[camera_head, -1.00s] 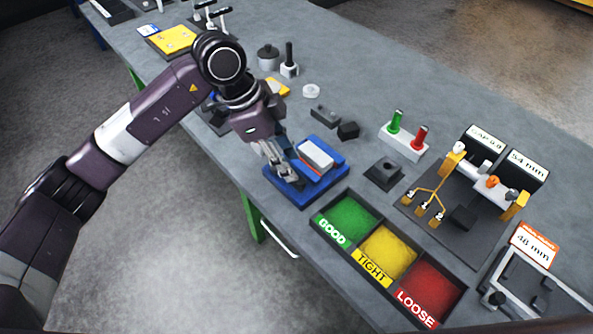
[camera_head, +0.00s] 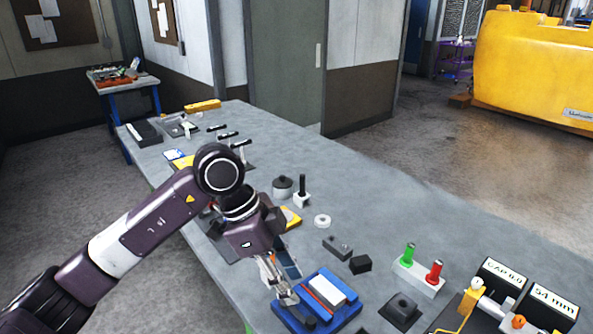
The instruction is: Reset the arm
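My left arm comes in from the lower left and reaches over the grey workbench (camera_head: 400,205). My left gripper (camera_head: 288,298) points down at the left side of a blue fixture (camera_head: 345,318). A pale block and a red strip lie in this fixture. The fingers look close together, but I cannot tell whether they are open or shut, or whether they touch the fixture. My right arm and gripper are not in view.
A stand with green and red handles (camera_head: 416,278), a white ring (camera_head: 322,221), dark blocks (camera_head: 360,264) and a grey cylinder (camera_head: 282,187) stand on the bench. Size signs (camera_head: 552,302) stand at the lower right. The bench's far right surface is clear.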

